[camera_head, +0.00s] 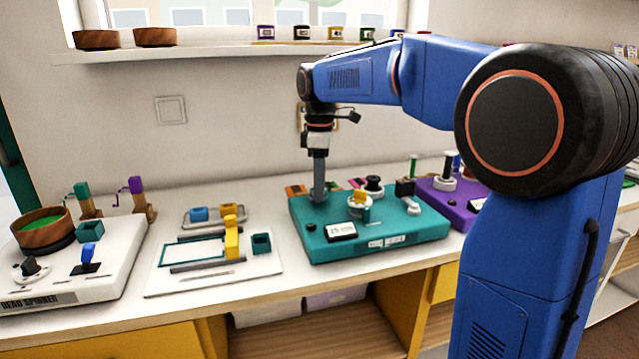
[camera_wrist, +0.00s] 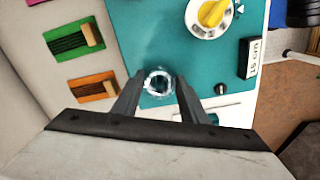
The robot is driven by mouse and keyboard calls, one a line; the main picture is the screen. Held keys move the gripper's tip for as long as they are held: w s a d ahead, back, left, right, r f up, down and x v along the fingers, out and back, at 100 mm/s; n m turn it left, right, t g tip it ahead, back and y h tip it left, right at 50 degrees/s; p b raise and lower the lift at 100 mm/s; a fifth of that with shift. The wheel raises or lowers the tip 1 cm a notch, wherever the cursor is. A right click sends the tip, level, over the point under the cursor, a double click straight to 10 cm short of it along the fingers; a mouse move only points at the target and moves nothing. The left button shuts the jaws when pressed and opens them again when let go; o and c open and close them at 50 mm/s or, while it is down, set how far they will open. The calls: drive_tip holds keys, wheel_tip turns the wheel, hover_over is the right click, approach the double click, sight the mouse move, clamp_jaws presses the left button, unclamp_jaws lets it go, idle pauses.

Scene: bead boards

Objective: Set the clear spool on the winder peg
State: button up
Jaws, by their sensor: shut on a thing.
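The clear spool (camera_wrist: 158,70) shows in the wrist view as a pale see-through ring between the fingertips. My gripper (camera_wrist: 159,83) is shut on it, over the teal cord winder (camera_wrist: 215,75). In the head view my gripper (camera_head: 319,197) points straight down at the left part of the teal cord winder (camera_head: 335,252), low over its top. The spool cannot be made out there. I cannot pick out the winder peg for sure; it may be hidden under the spool. I cannot tell whether the spool touches the winder.
The winder carries a yellow knob (camera_wrist: 212,13) and a 15 cm display (camera_head: 341,230). Green (camera_wrist: 75,40) and orange (camera_wrist: 93,87) cord cards lie beside it. A purple machine (camera_head: 452,200) stands right; a white board (camera_head: 215,278) and a bead spinner (camera_head: 75,285) stand left.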

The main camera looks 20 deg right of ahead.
drive_tip(key=shift+f, duration=0.65)
drive_tip(key=o, duration=1.1)
drive_tip(key=shift+r, duration=0.15)
drive_tip(key=shift+r, duration=3.35)
